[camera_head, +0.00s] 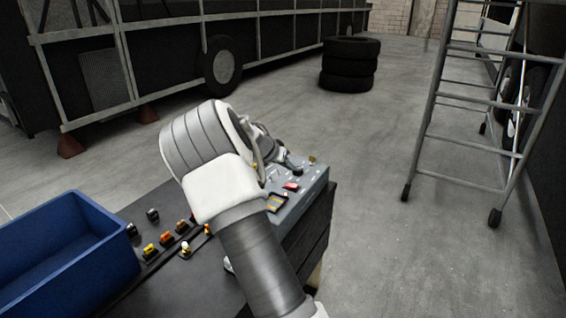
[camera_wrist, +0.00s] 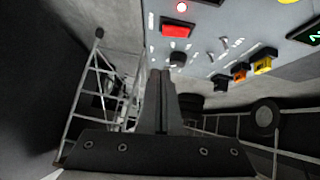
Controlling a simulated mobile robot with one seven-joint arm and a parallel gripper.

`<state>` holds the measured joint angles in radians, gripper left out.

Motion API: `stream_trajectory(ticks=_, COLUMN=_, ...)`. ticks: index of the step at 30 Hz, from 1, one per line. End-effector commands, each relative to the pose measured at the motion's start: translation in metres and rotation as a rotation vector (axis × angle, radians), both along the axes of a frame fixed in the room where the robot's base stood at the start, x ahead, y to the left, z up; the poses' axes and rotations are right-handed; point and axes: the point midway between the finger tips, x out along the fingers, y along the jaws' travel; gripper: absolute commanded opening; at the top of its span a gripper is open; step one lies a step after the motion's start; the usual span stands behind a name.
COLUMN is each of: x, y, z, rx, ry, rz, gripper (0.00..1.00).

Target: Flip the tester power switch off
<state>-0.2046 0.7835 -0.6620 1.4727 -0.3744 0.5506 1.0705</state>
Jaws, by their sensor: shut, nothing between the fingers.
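The tester (camera_head: 312,188) is a grey box with a sloped control panel on the dark bench; its panel also shows in the wrist view (camera_wrist: 215,35). A red rocker switch (camera_wrist: 176,29) sits on the panel, and it shows in the head view too (camera_head: 291,186). I cannot tell which side of it is pressed. My arm hides part of the tester in the head view.
A blue bin (camera_head: 60,250) and several coloured connectors (camera_head: 167,239) are on the bench to the left. Sockets with coloured plugs (camera_wrist: 262,65) are on the panel. Stacked tyres (camera_head: 350,65) and a metal ladder (camera_head: 470,105) stand beyond on open floor.

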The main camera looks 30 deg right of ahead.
Motion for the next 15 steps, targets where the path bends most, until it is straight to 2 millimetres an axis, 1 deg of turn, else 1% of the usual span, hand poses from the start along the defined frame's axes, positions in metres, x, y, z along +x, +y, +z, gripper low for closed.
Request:
stream_trajectory(ticks=1, x=0.002, y=-0.010, z=-0.009, rx=-0.001, ry=0.004, rz=-0.004, gripper=0.00)
stream_trajectory(ticks=5, x=0.009, y=-0.026, z=-0.027, rx=0.000, ry=0.003, rz=-0.002, gripper=0.00)
stream_trajectory(ticks=9, x=0.007, y=-0.025, z=-0.049, rx=0.001, ry=0.003, rz=0.000, gripper=0.00)
stream_trajectory(ticks=15, x=0.005, y=-0.026, z=-0.064, rx=0.001, ry=0.001, rz=0.000, gripper=0.00)
